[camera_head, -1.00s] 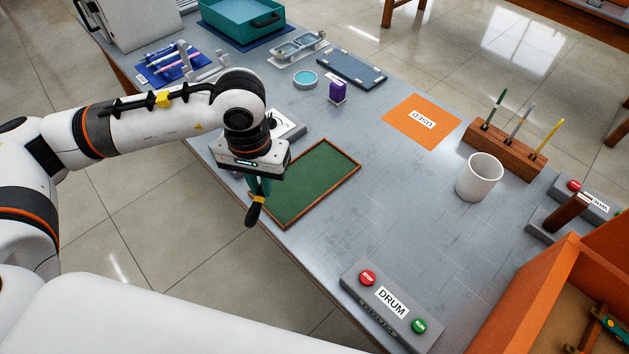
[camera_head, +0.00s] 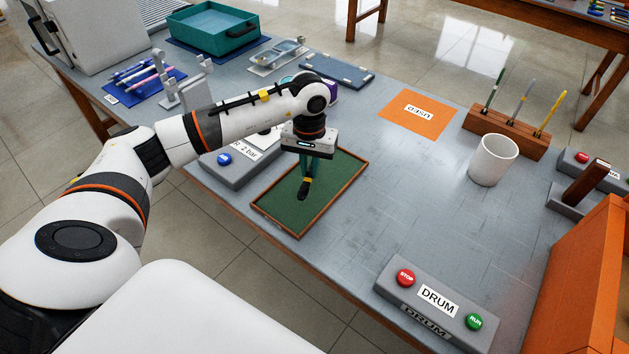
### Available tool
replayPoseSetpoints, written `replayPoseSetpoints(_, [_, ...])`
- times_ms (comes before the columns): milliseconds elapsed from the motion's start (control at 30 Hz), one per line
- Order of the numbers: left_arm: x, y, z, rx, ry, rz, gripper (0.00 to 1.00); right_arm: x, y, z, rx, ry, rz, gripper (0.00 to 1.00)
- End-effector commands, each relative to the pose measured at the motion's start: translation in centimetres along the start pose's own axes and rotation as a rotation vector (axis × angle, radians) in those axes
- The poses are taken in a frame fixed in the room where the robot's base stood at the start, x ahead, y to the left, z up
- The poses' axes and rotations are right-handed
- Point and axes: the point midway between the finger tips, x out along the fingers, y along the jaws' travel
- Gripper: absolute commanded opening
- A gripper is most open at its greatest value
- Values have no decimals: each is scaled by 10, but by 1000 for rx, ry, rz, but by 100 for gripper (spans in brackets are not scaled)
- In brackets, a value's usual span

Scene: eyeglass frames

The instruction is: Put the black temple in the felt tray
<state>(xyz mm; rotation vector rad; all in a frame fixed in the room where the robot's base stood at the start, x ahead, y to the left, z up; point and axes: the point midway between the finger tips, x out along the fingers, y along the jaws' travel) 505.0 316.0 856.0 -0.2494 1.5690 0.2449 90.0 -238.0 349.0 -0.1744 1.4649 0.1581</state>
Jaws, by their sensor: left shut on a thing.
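The felt tray (camera_head: 341,200) is a green rectangle with a thin brown rim, lying on the grey table near its front edge. My left gripper (camera_head: 309,175) is over the tray with its fingers pointing down. It is shut on a dark, narrow piece, the black temple (camera_head: 303,192), which hangs below the fingertips over the tray's green felt. I cannot tell whether the temple's lower end touches the felt. The upper part of the temple is hidden by the fingers. My right gripper is out of view.
A grey box with a blue button (camera_head: 225,160) stands left of the tray. The DRUM control box (camera_head: 432,307) is at the front right. An orange USED mat (camera_head: 418,114), a white cup (camera_head: 493,160) and a wooden brush holder (camera_head: 508,132) stand to the right. The table between is clear.

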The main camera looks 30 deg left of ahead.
Motion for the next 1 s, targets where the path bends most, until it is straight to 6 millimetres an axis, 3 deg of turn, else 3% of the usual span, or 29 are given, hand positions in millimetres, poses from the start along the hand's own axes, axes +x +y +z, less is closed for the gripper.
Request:
replayPoseSetpoints(433, [48, 0, 0, -1, 0, 0, 0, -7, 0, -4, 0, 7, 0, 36])
replayPoseSetpoints(833, [56, 0, 1, 0, -2, 1, 0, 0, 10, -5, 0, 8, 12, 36])
replayPoseSetpoints(867, [55, 0, 1, 0, -2, 0, 19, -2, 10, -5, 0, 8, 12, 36])
replayPoseSetpoints(1000, [54, 0, 1, 0, -2, 0, 37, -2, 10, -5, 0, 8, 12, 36])
